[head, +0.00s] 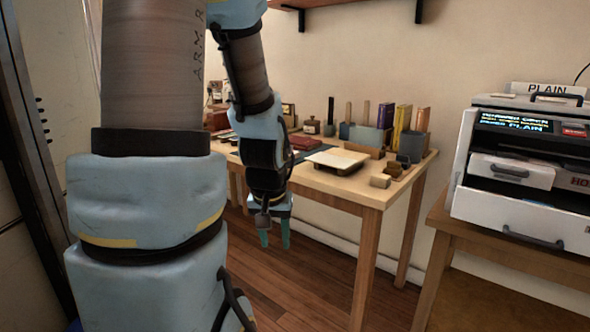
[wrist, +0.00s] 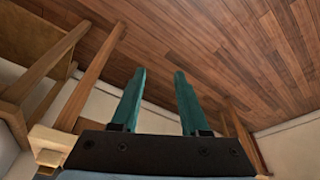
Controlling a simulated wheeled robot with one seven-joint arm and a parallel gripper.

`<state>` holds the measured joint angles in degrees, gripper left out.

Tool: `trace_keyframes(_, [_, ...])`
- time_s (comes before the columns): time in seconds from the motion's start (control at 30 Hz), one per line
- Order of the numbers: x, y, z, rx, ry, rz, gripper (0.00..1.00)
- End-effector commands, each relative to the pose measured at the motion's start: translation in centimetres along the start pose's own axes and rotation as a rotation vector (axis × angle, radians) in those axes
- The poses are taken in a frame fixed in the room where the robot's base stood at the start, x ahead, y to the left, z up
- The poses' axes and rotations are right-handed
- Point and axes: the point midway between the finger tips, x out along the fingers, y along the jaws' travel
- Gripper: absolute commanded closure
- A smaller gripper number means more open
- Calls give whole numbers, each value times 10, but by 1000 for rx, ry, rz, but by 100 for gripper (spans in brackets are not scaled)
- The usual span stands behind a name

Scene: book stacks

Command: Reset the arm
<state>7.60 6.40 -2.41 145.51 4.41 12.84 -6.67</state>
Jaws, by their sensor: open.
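My gripper (head: 274,238) hangs at the end of my blue and grey arm, pointing down in front of the wooden table's near edge. Its two teal fingers are apart with nothing between them. In the wrist view my gripper (wrist: 158,85) also shows its fingers spread and empty, with the wooden floor (wrist: 215,45) beyond the tips. My upper arm fills the left part of the head view and hides what is behind it.
A white machine (head: 478,195) with drawers stands on another wooden table (head: 452,226) at right. Bare floor (head: 310,285) lies below my gripper.

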Motion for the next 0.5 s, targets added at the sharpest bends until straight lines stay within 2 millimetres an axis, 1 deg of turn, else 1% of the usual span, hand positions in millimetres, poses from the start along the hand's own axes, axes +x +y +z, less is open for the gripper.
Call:
trace_keyframes(0.03, [-10,-9,12,-15,-36,-7,55])
trace_keyframes(0.13, [-28,-19,38,-37,-120,-2,55])
trace_keyframes(0.17, [-38,-19,38,-35,-131,0,55])
trace_keyframes(0.2, [-49,-18,33,-31,-130,-1,55])
trace_keyframes(0.37, [-80,-18,24,-31,-129,-1,55])
trace_keyframes(0.5, [-113,-18,15,-31,-129,-1,55])
